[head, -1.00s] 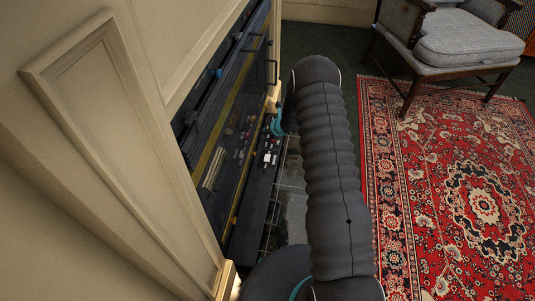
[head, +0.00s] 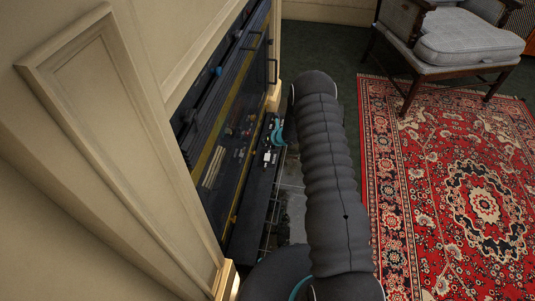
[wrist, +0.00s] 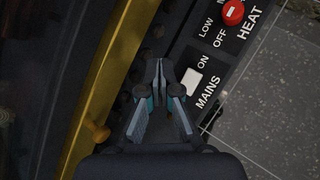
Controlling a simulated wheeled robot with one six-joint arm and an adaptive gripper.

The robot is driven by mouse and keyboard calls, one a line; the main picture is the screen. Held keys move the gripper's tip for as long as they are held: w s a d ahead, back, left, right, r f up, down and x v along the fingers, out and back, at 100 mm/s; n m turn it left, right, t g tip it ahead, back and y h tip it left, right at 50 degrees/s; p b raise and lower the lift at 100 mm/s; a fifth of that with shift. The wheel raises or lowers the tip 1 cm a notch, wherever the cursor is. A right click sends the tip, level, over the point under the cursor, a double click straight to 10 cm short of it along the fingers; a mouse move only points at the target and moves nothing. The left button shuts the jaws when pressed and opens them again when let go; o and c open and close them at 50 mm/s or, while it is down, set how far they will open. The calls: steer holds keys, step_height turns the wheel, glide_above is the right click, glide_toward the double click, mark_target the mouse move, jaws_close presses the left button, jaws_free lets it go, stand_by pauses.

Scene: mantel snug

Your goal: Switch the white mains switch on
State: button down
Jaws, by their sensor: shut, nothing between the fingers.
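The white mains switch (wrist: 192,81) is a small pale rocker on a black panel, beside the printed words MAINS and ON in the wrist view. My gripper (wrist: 158,72) is shut and empty, its fingertips just left of the switch in the picture. I cannot tell whether it touches the panel, or which way the rocker is tipped. In the head view my gripper shows only as a teal piece (head: 277,131) beside my arm, by the small white parts on the dark panel.
A red knob (wrist: 233,12) with LOW, OFF and HEAT labels sits above the switch. A brass rail (wrist: 107,85) runs along the left. The cream mantel panel (head: 110,130) stands close on the left; a red patterned rug (head: 450,190) and a grey-cushioned chair (head: 470,42) are right.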

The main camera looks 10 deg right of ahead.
steer(key=b, duration=0.3)
glide_above(268, 155)
steer(key=f, duration=0.5)
steer(key=shift+s+a+f, duration=0.2)
steer(key=shift+a+f, duration=0.1)
steer(key=shift+f, duration=0.1)
steer(key=shift+w+d+f+b, duration=0.1)
steer(key=shift+d+f+b, duration=0.05)
steer(key=shift+f+b, duration=0.4)
steer(key=shift+f, duration=0.15)
steer(key=shift+d+f+b, duration=0.1)
steer(key=shift+f+b, duration=0.3)
steer(key=shift+b, duration=0.35)
steer(key=shift+f+b, duration=0.3)
steer(key=shift+b, duration=0.1)
stand_by(0.6)
steer(key=shift+r, duration=0.1)
steer(key=shift+r, duration=0.65)
stand_by(0.3)
